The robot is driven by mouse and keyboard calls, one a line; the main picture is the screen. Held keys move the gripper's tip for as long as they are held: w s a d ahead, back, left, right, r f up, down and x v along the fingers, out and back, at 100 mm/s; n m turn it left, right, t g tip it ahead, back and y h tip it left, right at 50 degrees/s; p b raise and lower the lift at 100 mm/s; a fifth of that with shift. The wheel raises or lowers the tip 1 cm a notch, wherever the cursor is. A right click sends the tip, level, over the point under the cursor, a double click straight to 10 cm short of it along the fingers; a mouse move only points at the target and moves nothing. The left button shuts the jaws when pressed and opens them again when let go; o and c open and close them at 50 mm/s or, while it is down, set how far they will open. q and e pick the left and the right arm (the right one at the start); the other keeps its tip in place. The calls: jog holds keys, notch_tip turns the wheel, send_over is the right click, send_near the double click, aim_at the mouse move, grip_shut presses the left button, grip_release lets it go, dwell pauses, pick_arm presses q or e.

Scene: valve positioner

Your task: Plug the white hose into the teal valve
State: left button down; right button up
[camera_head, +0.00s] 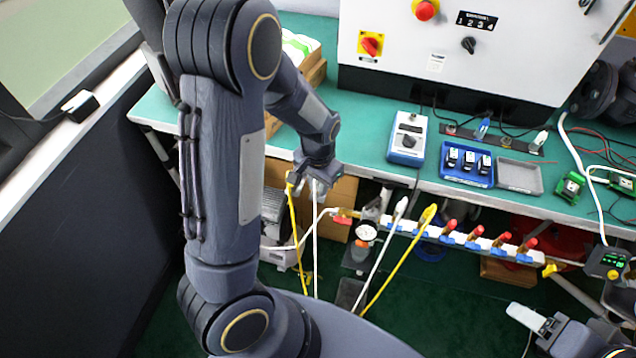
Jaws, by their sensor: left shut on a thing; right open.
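My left gripper (314,186) is shut at the table's front edge, on what looks like the upper end of a white hose (315,245) hanging straight down. The fingers partly hide that end. A yellow hose (294,225) hangs just left of it; I cannot tell whether it touches the gripper. Another white hose (383,250) and another yellow hose (405,262) rise to the white manifold (465,237), which carries several red-handled valves and blue parts. I cannot clearly pick out a teal valve. My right gripper (537,328) is open at the lower right, near a white piece.
A pressure gauge (366,232) sits at the manifold's left end. The green table (370,150) holds a grey-blue control box (407,138), a blue tray (467,181) of black parts and a grey tray (519,190). A white cabinet (460,70) stands behind.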

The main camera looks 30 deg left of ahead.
pick_arm(q)
jog(key=shift+r+p, duration=0.8)
jog(key=shift+r, duration=0.25)
dwell(0.5)
jog(key=shift+r+p, duration=1.6)
jog(key=shift+r, duration=0.3)
